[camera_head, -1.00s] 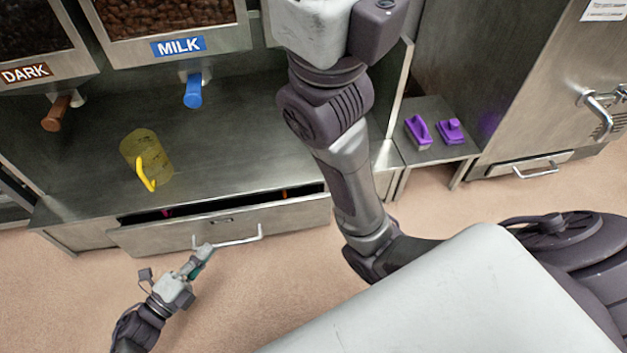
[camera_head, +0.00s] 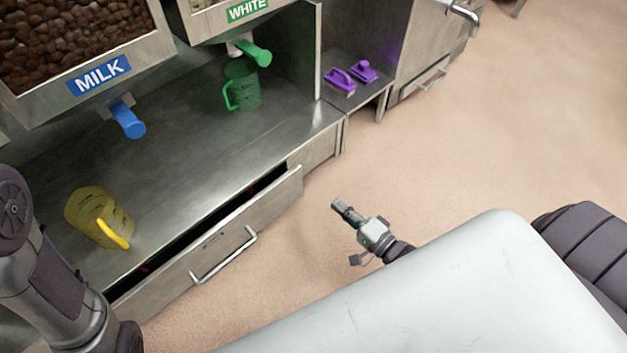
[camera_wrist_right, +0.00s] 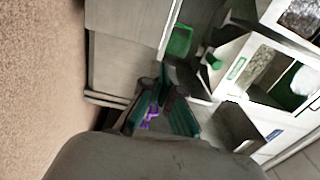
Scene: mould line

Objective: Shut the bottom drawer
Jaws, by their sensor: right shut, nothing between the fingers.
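The bottom drawer (camera_head: 274,200) is partly open in the head view, with a dark gap along its top edge. Its bar handle (camera_head: 224,256) is on the front. A little red shows inside; the rest of the inside is hidden. My right gripper (camera_head: 338,205) is shut and empty. It is over the floor to the right of the drawer's right end, apart from the drawer and handle. In the wrist view the green-sided fingers (camera_wrist_right: 163,108) point toward the counter area. An arm link of mine covers the lower left. My left gripper is not in view.
A yellow jug (camera_head: 92,218) and a green jug (camera_head: 243,88) stand on the steel counter (camera_head: 190,160). Dispensers with a blue lever (camera_head: 127,119) and a green lever (camera_head: 254,53) hang above. Two purple tools (camera_head: 341,80) lie on a side shelf.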

